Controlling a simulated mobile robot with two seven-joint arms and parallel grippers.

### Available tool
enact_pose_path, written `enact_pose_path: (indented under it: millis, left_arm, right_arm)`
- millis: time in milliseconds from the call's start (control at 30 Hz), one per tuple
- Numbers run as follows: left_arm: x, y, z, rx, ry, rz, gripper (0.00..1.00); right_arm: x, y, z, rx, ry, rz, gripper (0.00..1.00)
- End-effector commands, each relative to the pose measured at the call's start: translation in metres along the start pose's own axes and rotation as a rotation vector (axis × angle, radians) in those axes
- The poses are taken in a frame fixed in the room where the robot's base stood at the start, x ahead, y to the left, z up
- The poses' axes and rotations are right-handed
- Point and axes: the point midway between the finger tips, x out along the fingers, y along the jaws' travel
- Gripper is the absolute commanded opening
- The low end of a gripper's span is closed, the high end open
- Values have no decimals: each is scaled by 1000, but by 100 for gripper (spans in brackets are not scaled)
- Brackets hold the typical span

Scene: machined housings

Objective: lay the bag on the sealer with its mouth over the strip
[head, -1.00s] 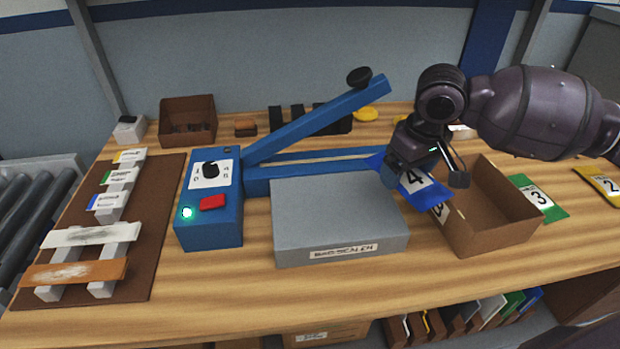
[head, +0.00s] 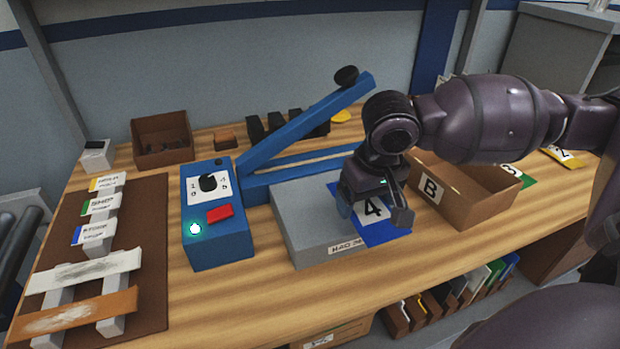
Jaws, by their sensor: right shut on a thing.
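The blue bag (head: 380,230) with a white "4" label lies flat over the right part of the grey platform of the bag sealer (head: 308,225). My right gripper (head: 376,213) is shut on the bag, over the platform. The gripper hides part of the bag, and I cannot tell whether the bag rests on the platform or hovers just above it. The sealer's blue arm (head: 305,122) is raised. The strip along the blue bar (head: 300,165) behind the platform is partly visible; its right end is hidden by my gripper. My left gripper is not in view.
The sealer's blue control box (head: 215,243) has a dial, a red button and a lit green lamp. An open cardboard box marked B (head: 470,212) stands right of the platform. Bags 3 (head: 526,176) and 2 (head: 562,156) lie farther right. A brown board (head: 150,225) lies at left.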

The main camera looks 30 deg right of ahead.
Motion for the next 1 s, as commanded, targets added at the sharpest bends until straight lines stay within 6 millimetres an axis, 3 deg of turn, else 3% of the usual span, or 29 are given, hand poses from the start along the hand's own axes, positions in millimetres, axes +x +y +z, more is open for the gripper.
enact_pose_path:
  millis: [167, 267, 1000]
  left_arm:
    - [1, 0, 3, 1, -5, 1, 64]
    - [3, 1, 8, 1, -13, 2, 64]
    - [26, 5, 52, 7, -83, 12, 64]
  right_arm:
    - [2, 0, 3, 21, -1, 2, 55]
    - [4, 0, -5, 26, -1, 3, 55]
    - [32, 3, -156, 25, -8, 3, 55]
